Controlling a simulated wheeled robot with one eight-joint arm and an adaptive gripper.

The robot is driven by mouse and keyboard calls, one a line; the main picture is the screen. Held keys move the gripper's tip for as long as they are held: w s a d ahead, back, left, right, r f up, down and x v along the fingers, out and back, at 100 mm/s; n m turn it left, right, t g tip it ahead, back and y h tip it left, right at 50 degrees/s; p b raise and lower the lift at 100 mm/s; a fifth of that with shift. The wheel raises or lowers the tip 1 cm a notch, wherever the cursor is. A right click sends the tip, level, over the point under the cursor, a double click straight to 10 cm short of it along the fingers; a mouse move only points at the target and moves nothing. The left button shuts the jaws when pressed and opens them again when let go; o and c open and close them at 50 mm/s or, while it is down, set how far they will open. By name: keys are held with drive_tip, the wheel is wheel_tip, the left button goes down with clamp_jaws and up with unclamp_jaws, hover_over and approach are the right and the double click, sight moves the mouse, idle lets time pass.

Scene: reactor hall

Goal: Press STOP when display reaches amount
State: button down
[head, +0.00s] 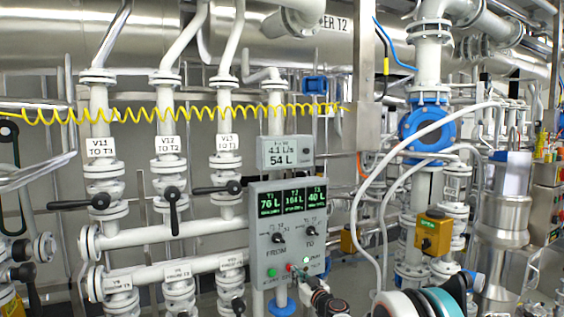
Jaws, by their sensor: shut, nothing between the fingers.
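A grey control panel (259,240) stands at the centre with three green-lit screens, T1, T2 and T3. They seem to read 76 L, 104 L and 40 L. A smaller display box (284,152) above it reads about 4.1 L/s and 54 L. A FROM knob (278,238) and a TO knob (311,229) sit below the screens. A green button (271,272) is at the panel's lower left. A small red button (290,267) shows to its right. My gripper (295,271) is shut and empty, its tip at or very near the red button; contact cannot be told.
White pipes with labelled black-handled valves, V11 (100,147), V12 (169,146) and V13 (227,144), stand left of the panel. A yellow coiled hose (180,114) crosses above. White hoses (385,175) and a blue valve (424,124) are at right.

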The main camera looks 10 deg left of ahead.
drive_tip(key=shift+w+a, duration=0.1)
idle(0.6)
drive_tip(key=shift+b+v, duration=0.7)
drive_tip(key=shift+v, duration=1.95)
drive_tip(key=s+d+r+m+g+h, duration=0.15)
drive_tip(key=s+d+r, duration=0.25)
drive_tip(key=s+r, duration=0.5)
drive_tip(key=s+d+r+n+g+h, duration=0.1)
drive_tip(key=s+d+r+g, duration=0.25)
drive_tip(key=s+r, duration=0.65)
drive_tip(key=s+d+f+m+g+h, duration=0.1)
drive_tip(key=s+d, duration=0.5)
drive_tip(key=s, duration=0.6)
drive_tip(key=s+d+f+m+g+h, duration=0.1)
drive_tip(key=s+d+f+m+h, duration=0.2)
drive_tip(key=s, duration=0.9)
drive_tip(key=s+d+f+m+g+h, duration=0.1)
drive_tip(key=s+d+f+m+h, duration=0.1)
drive_tip(key=s+d+f, duration=0.4)
drive_tip(key=s+d+h, duration=0.1)
drive_tip(key=s+d, duration=0.2)
drive_tip(key=s, duration=0.3)
drive_tip(key=shift+f, duration=0.25)
